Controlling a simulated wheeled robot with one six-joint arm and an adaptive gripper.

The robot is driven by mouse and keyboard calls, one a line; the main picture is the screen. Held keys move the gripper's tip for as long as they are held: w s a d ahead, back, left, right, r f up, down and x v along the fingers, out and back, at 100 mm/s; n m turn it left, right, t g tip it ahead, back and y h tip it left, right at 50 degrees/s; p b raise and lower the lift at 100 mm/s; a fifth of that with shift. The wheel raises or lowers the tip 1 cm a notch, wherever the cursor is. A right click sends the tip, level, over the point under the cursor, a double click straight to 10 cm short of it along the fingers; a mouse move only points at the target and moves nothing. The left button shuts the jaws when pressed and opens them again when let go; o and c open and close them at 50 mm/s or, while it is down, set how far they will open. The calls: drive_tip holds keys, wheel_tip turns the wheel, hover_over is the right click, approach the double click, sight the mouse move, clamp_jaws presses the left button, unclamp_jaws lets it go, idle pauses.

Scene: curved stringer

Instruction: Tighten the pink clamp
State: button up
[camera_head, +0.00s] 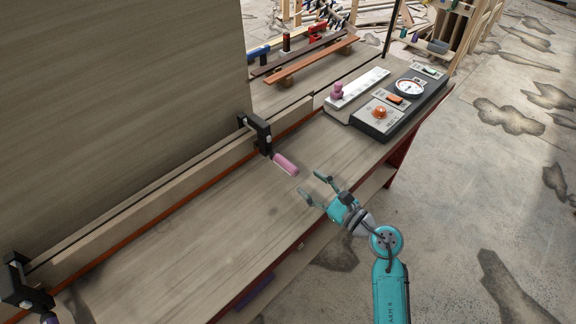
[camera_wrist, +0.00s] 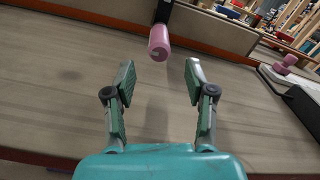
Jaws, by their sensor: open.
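The pink clamp has a pink handle (camera_head: 285,164) and a black frame (camera_head: 259,133). The frame grips the wooden strip along the back of the bench, and the handle sticks out toward me over the bench top. My teal gripper (camera_head: 312,187) is open and empty, just in front of the handle and apart from it. In the wrist view the pink handle (camera_wrist: 159,43) is beyond the fingertips, seen end-on between the lines of the two fingers of my gripper (camera_wrist: 160,70). Part of the black frame shows above it.
A second black clamp (camera_head: 22,284) is at the lower left. A control box (camera_head: 383,128) with an orange knob and gauge sits at the bench's right end, beside a white panel with a pink knob (camera_head: 337,89). A tall wooden panel (camera_head: 120,100) stands behind. The middle of the bench is clear.

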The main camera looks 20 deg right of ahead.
sight(288, 166)
drive_tip(key=x, duration=0.9)
drive_tip(key=shift+w+a, duration=0.1)
drive_tip(key=shift+a, duration=0.05)
clamp_jaws()
